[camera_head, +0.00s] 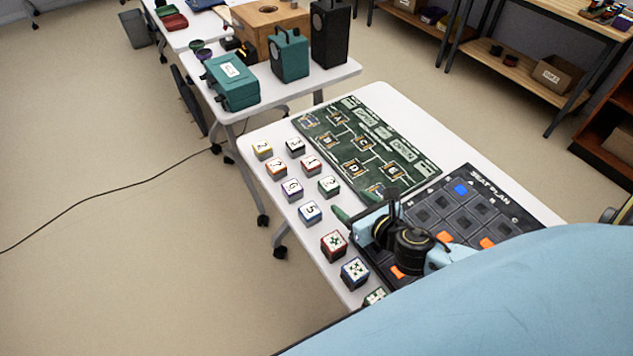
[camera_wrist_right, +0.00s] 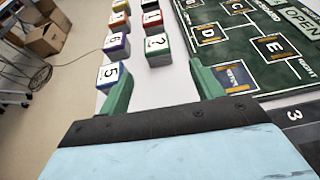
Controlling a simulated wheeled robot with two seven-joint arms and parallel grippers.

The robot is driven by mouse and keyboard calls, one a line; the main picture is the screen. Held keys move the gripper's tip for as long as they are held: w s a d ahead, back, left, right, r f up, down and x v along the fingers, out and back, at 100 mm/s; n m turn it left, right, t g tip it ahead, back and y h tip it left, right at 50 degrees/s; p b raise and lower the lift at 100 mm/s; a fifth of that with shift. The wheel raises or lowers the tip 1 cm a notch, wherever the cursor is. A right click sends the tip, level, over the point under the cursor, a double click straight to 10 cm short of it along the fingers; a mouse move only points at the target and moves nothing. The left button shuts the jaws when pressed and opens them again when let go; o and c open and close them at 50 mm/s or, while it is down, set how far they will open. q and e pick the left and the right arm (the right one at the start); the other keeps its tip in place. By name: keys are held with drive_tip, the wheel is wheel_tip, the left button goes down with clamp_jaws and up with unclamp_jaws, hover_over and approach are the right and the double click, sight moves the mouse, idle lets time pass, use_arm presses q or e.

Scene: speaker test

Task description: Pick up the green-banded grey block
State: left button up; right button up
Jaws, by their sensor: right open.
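A block with a green band, a white top and a dark mark (camera_head: 328,187) stands on the white table, left of the green board. It also shows in the right wrist view (camera_wrist_right: 158,51), beyond and between my fingertips. Another green-edged block (camera_head: 375,296) is at the table's front edge, partly hidden by my arm. My left gripper is not in view.
A blue-banded "5" block (camera_head: 310,212) stands close beside the left finger. Several other banded blocks, including a red one (camera_head: 309,164), stand in rows nearby. The green board (camera_head: 350,123) and the dark seat-plan board (camera_head: 520,212) lie to the right.

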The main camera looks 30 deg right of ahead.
sight(334, 190)
drive_tip(key=x, duration=0.4)
drive_tip(key=shift+w+a+f+b, duration=0.1)
drive_tip(key=shift+w+b, duration=0.1)
drive_tip(key=shift+b, duration=0.15)
drive_tip(key=shift+x, duration=0.85)
drive_tip(key=b+x, duration=0.1)
drive_tip(key=x, duration=0.3)
drive_tip(key=shift+w+a+f, duration=0.1)
drive_tip(key=shift+w+a, duration=0.05)
drive_tip(key=shift+w, duration=0.15)
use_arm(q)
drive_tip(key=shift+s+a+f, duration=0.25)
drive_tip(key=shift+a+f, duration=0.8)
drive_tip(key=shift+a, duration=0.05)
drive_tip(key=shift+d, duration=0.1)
use_arm(e)
drive_tip(key=c, duration=1.1)
